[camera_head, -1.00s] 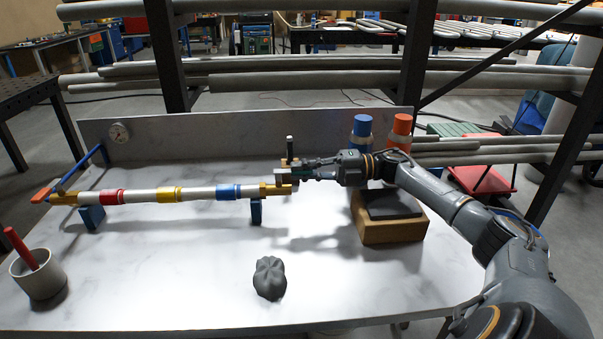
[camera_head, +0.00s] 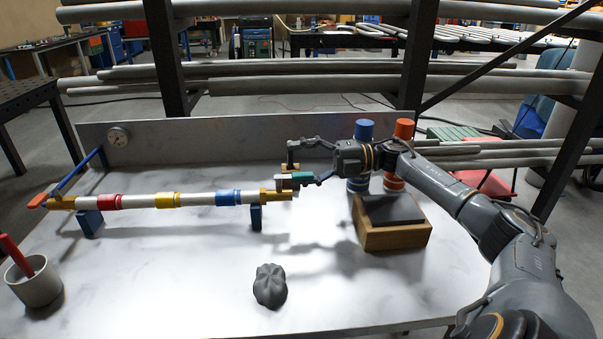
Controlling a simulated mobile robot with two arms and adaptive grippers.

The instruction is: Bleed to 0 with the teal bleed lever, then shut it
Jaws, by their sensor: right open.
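The pipe (camera_head: 190,199) runs across the table with red, yellow and blue bands and brass end fittings. The small teal bleed lever (camera_head: 301,178) shows at its right brass fitting (camera_head: 275,194). My right gripper (camera_head: 305,164) is open at that end, one finger above the lever and the other close by it. I cannot tell whether the lower finger touches the lever. A round gauge (camera_head: 118,137) is on the back panel at left; its reading is too small to tell. My left gripper is not in view.
A wooden box with a dark top (camera_head: 392,222) stands right of the pipe, with blue (camera_head: 364,131) and orange (camera_head: 404,130) capped cylinders behind. A dark lumpy object (camera_head: 270,286) lies in front. A grey cup (camera_head: 35,283) holds a red-handled item at left.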

